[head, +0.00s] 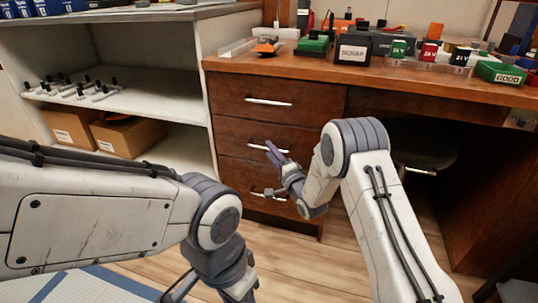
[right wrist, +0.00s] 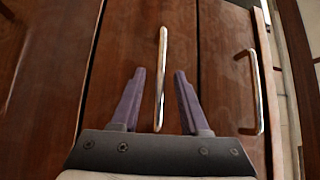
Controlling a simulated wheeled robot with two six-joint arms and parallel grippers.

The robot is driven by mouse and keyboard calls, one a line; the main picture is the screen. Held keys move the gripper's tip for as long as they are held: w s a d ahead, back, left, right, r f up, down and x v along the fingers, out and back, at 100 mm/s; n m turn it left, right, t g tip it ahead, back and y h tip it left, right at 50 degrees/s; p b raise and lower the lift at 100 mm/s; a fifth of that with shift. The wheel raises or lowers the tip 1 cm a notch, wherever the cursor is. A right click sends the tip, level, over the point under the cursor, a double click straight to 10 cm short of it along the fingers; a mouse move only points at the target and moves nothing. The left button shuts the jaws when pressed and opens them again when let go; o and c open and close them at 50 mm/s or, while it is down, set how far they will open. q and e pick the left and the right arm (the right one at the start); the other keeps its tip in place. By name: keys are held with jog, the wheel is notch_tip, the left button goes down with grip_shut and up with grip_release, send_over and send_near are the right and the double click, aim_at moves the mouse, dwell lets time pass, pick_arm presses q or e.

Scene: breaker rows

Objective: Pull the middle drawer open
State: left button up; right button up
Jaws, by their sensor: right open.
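The middle drawer (head: 236,142) is the centre one of three dark brown wood drawers under the desk, and its front looks flush with the others. Its silver bar handle (head: 262,147) is partly hidden by my right gripper (head: 271,163). In the right wrist view my right gripper (right wrist: 159,74) is open, one purple finger on each side of a bar handle (right wrist: 161,75). No contact shows, and I cannot tell how deep the handle sits between the fingers. My left gripper (head: 212,293) is low at the bottom edge, partly cut off, away from the drawers.
The top drawer handle (head: 268,101) and bottom drawer handle (head: 265,196) are close above and below. The desk top (head: 300,63) holds small bins and blocks. A white shelf unit (head: 190,155) with cardboard boxes (head: 115,137) stands left. Wood floor (head: 290,245) in front is clear.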

jog(key=shift+x, duration=1.05)
jog(key=shift+c, duration=0.3)
grip_shut()
dwell(0.4)
